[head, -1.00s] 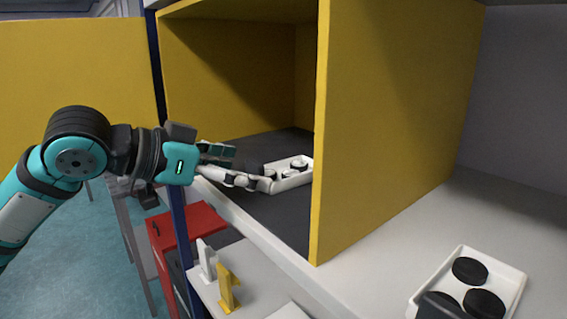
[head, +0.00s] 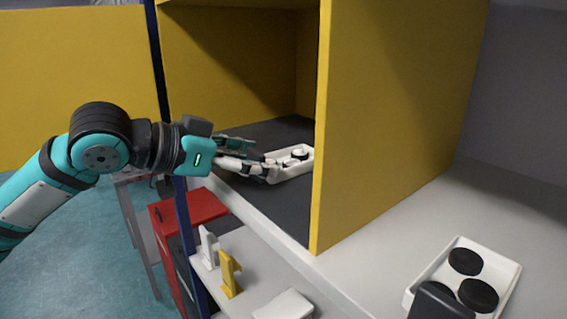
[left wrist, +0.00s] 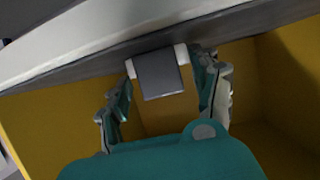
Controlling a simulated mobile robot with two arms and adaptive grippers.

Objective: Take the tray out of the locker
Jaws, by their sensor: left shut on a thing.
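The white tray (head: 305,152) with black discs lies on the dark floor of the yellow locker (head: 235,65), near its open front. My left gripper (head: 266,168) reaches in from the left and is shut on the tray's near end. In the left wrist view, the fingers stand on either side of a dark grey plate (left wrist: 160,75) with white tray parts at its sides. The tray's far end is close to the locker's right wall.
The locker's yellow side wall (head: 390,110) stands just right of the tray. A second white tray (head: 505,270) with black discs lies on the grey counter at right. Below are a red cabinet (head: 200,207) and white and yellow stands (head: 229,272). A blue post (head: 182,215) is close under my arm.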

